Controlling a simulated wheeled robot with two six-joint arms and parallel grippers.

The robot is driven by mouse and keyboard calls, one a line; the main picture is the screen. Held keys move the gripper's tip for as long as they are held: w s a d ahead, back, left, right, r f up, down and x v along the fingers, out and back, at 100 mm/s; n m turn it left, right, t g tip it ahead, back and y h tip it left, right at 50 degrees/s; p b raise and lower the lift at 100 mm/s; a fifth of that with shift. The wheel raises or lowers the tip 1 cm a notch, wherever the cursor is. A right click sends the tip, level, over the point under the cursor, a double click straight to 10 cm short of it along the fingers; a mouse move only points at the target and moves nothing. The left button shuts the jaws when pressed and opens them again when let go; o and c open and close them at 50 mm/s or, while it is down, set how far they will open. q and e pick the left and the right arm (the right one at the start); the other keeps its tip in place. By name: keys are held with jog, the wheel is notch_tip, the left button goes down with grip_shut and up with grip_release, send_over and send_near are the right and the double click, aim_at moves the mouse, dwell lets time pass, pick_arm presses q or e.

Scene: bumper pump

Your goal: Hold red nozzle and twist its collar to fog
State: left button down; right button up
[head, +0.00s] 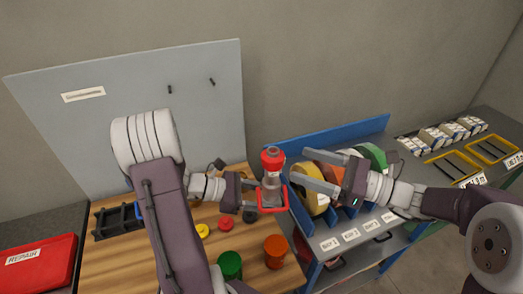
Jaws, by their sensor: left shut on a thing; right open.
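The red nozzle (273,156) has a red top, a greyish middle section and a red bail handle low down. It is upright above the right edge of the wooden bench. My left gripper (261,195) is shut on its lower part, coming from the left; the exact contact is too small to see. My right gripper (298,167) is open and empty, its two long grey fingers pointing left toward the nozzle. Its fingertips look just right of the nozzle, apart from it. I cannot read any mark on the collar.
The wooden bench (180,255) holds a green cup (230,265), an orange cup (275,250) and yellow and red discs. A blue rack (350,132) with coloured hose rolls stands behind my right gripper. A red case (35,262) lies far left. A grey panel (210,130) stands behind.

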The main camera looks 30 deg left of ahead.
aim_at(266, 154)
jog(key=a, duration=1.2)
jog(key=shift+s, duration=0.25)
jog(key=shift+c, duration=0.3)
jog(key=c, duration=1.3)
jog(key=shift+s+n+g+h, duration=0.2)
jog(key=shift+n+g, duration=0.55)
jog(key=shift+g, duration=0.4)
jog(key=shift+s+n+g+h, duration=0.1)
jog(key=shift+n+g+h, duration=0.1)
jog(key=shift+n+g, duration=0.75)
jog(key=shift+d, duration=0.1)
jog(key=o, duration=1.4)
jog(key=shift+s, duration=0.1)
jog(key=shift+c, duration=0.2)
